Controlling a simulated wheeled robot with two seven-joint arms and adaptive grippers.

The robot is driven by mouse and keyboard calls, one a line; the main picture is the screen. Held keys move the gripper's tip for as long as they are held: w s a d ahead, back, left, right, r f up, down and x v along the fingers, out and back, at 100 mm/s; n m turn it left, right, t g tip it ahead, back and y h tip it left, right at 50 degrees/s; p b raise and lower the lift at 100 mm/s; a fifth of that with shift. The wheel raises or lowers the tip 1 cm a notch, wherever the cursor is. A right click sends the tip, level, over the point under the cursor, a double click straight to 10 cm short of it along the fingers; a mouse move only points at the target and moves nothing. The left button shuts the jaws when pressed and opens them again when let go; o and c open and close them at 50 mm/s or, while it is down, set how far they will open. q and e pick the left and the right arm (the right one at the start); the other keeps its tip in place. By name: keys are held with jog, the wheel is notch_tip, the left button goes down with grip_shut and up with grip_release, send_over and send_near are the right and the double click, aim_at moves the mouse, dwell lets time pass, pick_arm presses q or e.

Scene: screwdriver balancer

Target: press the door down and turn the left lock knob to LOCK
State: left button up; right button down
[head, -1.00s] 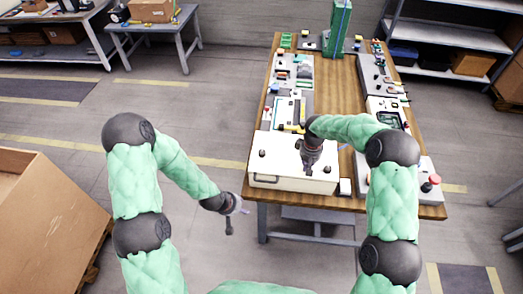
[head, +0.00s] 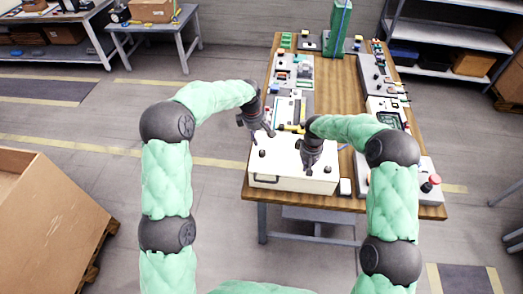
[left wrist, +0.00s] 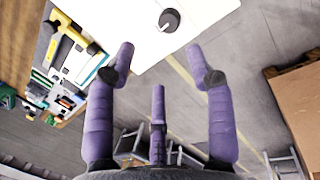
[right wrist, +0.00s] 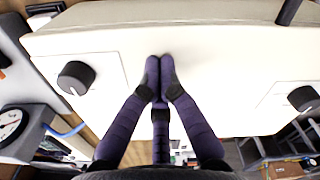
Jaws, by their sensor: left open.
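The white box with its door on top (head: 292,172) stands at the table's near end. The dark left lock knob (head: 262,153) is on its left side; it shows in the left wrist view (left wrist: 169,20) and at the right of the right wrist view (right wrist: 304,98). The other knob (right wrist: 76,78) is at the opposite side. My left gripper (head: 268,132) is open and empty, above and just beyond the left knob. My right gripper (right wrist: 159,68) is shut and empty, fingertips at the door between the knobs; contact is not certain. The knob markings are not readable.
The wooden table (head: 340,80) holds several devices along both sides, including a yellow-handled tool (left wrist: 75,38) beyond the box. A red button box (head: 430,183) stands at the right. A cardboard box (head: 45,215) is on the floor at left.

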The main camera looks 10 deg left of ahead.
aim_at(261, 152)
pick_arm(q)
jog(key=shift+n+g+y, duration=0.5)
jog(key=shift+y, duration=0.2)
jog(key=f, duration=0.6)
jog(key=d+f, duration=0.1)
jog(key=f, duration=0.2)
jog(key=shift+f, duration=0.35)
grip_shut()
